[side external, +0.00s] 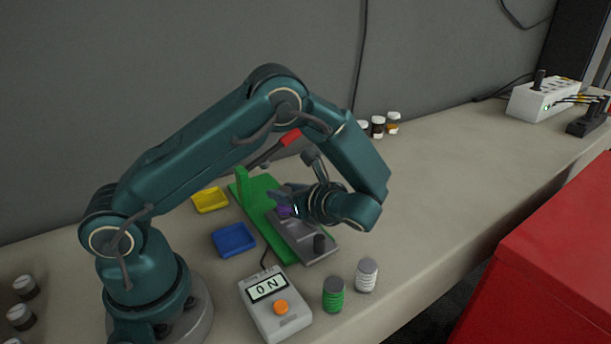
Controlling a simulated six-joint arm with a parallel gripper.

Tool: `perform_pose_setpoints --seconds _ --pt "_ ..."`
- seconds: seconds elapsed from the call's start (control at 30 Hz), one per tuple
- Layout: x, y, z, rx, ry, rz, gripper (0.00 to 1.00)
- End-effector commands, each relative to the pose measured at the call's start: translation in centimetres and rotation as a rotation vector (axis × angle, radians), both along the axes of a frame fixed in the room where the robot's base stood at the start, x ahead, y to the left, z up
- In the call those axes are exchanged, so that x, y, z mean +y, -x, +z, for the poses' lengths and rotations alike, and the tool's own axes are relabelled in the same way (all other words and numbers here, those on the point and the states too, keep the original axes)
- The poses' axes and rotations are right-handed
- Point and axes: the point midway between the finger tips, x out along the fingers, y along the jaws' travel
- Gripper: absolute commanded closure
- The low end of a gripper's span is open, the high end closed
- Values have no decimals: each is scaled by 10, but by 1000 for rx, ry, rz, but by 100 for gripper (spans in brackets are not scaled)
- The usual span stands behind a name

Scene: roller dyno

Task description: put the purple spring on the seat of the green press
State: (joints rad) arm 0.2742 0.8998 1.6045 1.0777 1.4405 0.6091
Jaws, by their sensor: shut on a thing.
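The purple spring (285,211) shows as a small purple patch at the tip of my gripper (283,205). My gripper is shut on it and points left, above the press. The green press (263,196) stands on the bench with a green base and upright, and a lever with a red handle (290,138). A grey block with a dark cylinder (319,243) lies at the right part of its base. The seat is hidden or too small to make out behind my gripper, and I cannot tell whether the spring touches anything.
A yellow tray (211,200) and a blue tray (234,240) lie left of the press. A meter reading "ON" (274,304), a green-labelled jar (333,295) and a white-labelled jar (366,275) stand in front. Small bottles (378,127) stand behind.

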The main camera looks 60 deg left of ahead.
Motion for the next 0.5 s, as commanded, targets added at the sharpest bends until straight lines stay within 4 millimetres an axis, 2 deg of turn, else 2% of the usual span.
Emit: perform_pose_setpoints --seconds 0.33,0.37,0.4,0.43,0.5 --pt "0 0 -3 1 -1 0 100" --pt "0 0 -3 1 -1 0 59" --pt "0 0 -3 0 0 0 43" --pt "0 0 -3 0 0 0 33" --pt "0 0 -3 0 0 0 33"
